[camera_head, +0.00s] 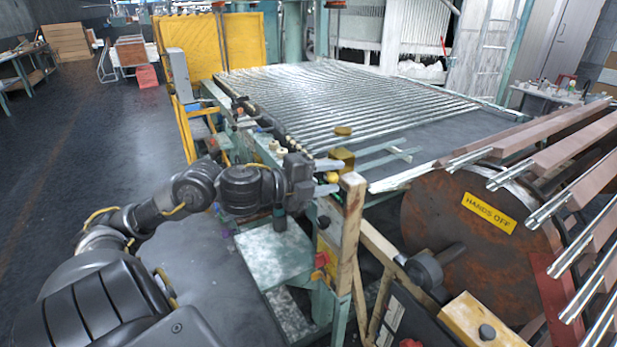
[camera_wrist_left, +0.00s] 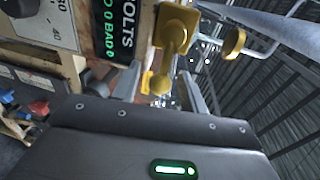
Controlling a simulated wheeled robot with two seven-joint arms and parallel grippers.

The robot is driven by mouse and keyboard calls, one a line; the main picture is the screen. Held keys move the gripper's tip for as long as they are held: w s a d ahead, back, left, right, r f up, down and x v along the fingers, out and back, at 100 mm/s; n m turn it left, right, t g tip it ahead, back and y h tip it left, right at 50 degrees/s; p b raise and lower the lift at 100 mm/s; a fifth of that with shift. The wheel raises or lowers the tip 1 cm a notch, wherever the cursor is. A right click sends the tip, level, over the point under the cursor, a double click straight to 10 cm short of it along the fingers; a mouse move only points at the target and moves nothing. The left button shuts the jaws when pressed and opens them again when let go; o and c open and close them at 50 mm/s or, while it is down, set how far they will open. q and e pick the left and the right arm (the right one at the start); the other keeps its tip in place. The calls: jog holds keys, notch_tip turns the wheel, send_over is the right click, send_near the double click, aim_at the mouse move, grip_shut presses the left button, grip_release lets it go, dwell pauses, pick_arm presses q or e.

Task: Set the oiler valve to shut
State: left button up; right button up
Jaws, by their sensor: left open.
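What looks like the oiler valve is a yellow-brass fitting (camera_wrist_left: 175,35) with a rounded knob or lever end, at the upper middle of the left wrist view. In the head view, a yellow block (camera_head: 343,158) and a small yellow knob (camera_head: 332,177) sit at the machine's near corner. My left gripper (camera_head: 328,177) is open there, its fingers on either side of the small knob. In the left wrist view the fingers (camera_wrist_left: 168,85) stand apart below the fitting. I cannot tell whether they touch it, nor read the valve's setting. My right gripper is not in view.
A wooden post (camera_head: 350,235) stands just right of my left gripper. A brass disc (camera_wrist_left: 234,43) on a bent rod is close by. A dial panel (camera_wrist_left: 50,22) and a green-lit display (camera_wrist_left: 115,35) are at left. A rusty drum (camera_head: 450,230) marked "HANDS OFF" is further right.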

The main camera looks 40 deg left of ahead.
pick_arm(q)
jog(key=p+v, duration=0.8)
jog(key=v, duration=0.2)
jog(key=shift+s, duration=0.1)
dwell(0.6)
